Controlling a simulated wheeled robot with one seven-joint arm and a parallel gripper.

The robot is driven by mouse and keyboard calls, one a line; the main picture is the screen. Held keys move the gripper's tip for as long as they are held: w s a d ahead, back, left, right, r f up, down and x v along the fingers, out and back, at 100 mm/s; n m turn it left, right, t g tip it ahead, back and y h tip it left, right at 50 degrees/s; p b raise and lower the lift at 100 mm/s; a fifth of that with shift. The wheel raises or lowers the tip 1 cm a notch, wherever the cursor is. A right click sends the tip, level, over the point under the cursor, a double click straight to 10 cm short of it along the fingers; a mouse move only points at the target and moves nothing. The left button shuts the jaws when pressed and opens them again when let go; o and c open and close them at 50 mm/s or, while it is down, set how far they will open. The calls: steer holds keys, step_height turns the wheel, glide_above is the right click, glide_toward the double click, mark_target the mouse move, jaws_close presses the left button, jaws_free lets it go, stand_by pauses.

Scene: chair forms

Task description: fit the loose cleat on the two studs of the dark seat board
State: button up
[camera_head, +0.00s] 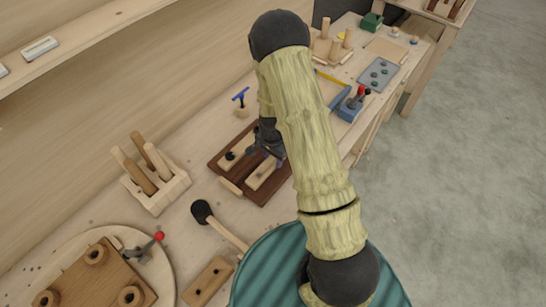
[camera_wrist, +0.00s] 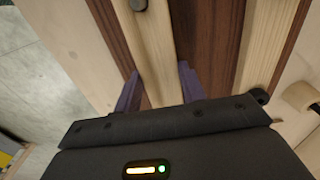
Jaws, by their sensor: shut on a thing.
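The dark seat board (camera_head: 222,165) lies on the bench in the head view; its dark wood also shows in the wrist view (camera_wrist: 210,45). My gripper (camera_head: 266,156) is over the board, its purple fingers shut on a pale wooden cleat (camera_head: 262,174). In the wrist view the cleat (camera_wrist: 152,55) runs between the fingertips (camera_wrist: 159,88), with a grey round stud end at its far part. I cannot tell whether the cleat is seated or just above the board. The near stud is hidden by my gripper. A second pale cleat (camera_wrist: 262,45) lies parallel on the board, with a dark knob near it.
A block with upright wooden pegs (camera_head: 155,190) stands left of the board. A black-headed mallet (camera_head: 203,211) and a drilled wooden strip (camera_head: 208,280) lie in front. A blue-handled tool (camera_head: 240,97) stands behind. A round board (camera_head: 150,255) is at the lower left.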

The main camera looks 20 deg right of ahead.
steer(key=shift+f+b, duration=0.4)
steer(key=shift+f, duration=0.25)
steer(key=shift+f, duration=0.3)
stand_by(0.3)
steer(key=o, duration=1.1)
steer(key=shift+o, duration=0.2)
step_height(320, 180, up, 18)
steer(key=b, duration=0.3)
steer(key=shift+f, duration=0.25)
